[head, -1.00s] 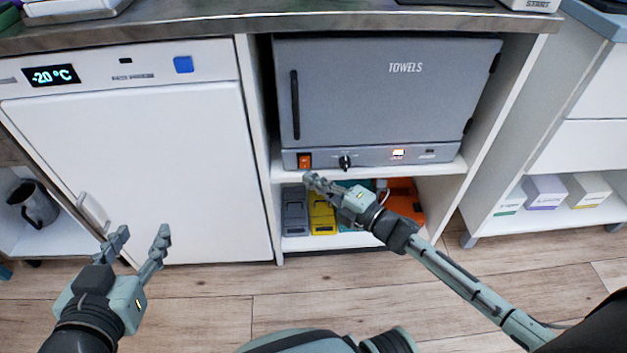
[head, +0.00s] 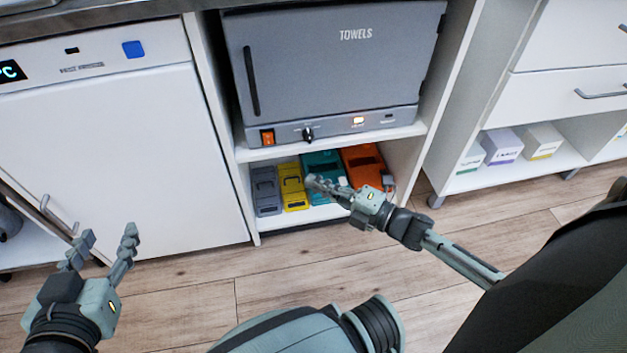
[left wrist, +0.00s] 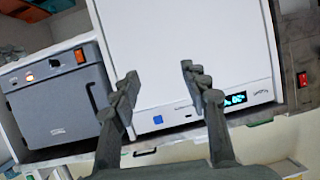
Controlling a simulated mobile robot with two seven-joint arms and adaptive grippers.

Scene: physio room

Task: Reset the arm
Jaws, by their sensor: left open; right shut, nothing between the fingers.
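My right gripper (head: 318,187) is shut and empty. In the head view it is in front of the lower shelf, below the grey towel cabinet, and its arm comes in from the right. My left gripper (head: 104,245) is open and empty in front of the white freezer door at lower left. Its two fingers stand apart in the left wrist view (left wrist: 160,85), with the white freezer between and beyond them. Neither gripper holds anything.
The grey towel cabinet (head: 340,75) has a lit orange switch. Below it, grey (head: 265,190), yellow (head: 292,187), teal (head: 322,165) and orange (head: 362,165) cases sit on the shelf. The white freezer (head: 120,160) stands left. Small boxes (head: 502,146) sit on the right shelf. Wood floor (head: 200,285) is clear.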

